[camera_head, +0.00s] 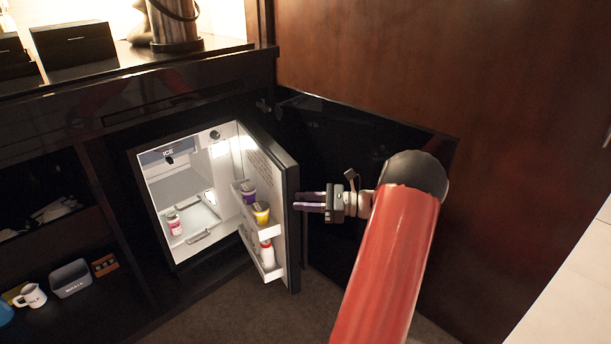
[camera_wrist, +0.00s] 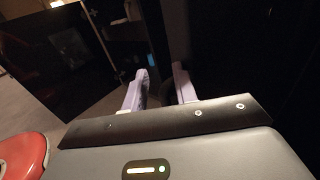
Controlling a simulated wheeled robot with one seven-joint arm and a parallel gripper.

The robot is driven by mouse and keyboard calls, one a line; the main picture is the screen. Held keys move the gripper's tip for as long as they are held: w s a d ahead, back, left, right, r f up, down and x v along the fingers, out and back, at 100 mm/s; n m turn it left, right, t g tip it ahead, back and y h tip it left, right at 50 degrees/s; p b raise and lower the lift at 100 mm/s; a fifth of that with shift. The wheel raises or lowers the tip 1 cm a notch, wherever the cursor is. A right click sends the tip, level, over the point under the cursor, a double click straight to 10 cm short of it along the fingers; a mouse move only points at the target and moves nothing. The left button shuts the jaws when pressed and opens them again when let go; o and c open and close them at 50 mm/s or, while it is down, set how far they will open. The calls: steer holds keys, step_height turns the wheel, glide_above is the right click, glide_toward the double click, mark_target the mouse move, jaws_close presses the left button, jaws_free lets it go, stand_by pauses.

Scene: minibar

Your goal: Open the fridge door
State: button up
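The small fridge (camera_head: 185,190) stands in the dark cabinet with its lit interior showing. Its door (camera_head: 292,215) is swung well open to the right, hinged on the right side, with its inner shelves facing left. My gripper (camera_head: 303,201) is at the right of the door, its fingertips pointing left at the door's dark outer face, very close to it; whether they touch cannot be told. In the wrist view, the two pale purple fingers of my gripper (camera_wrist: 160,72) are apart, with a dark gap and nothing clearly held between them.
Inside the fridge is a pink-labelled jar (camera_head: 174,223); purple and yellow cups (camera_head: 261,212) and a white bottle (camera_head: 267,254) sit on the door shelves. A dark cabinet door (camera_head: 360,135) stands open behind my gripper. A mug (camera_head: 31,296) and grey box (camera_head: 71,279) sit lower left.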

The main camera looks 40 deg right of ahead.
step_height(320, 180, up, 9)
steer(key=shift+f, duration=0.2)
steer(key=shift+c, duration=0.5)
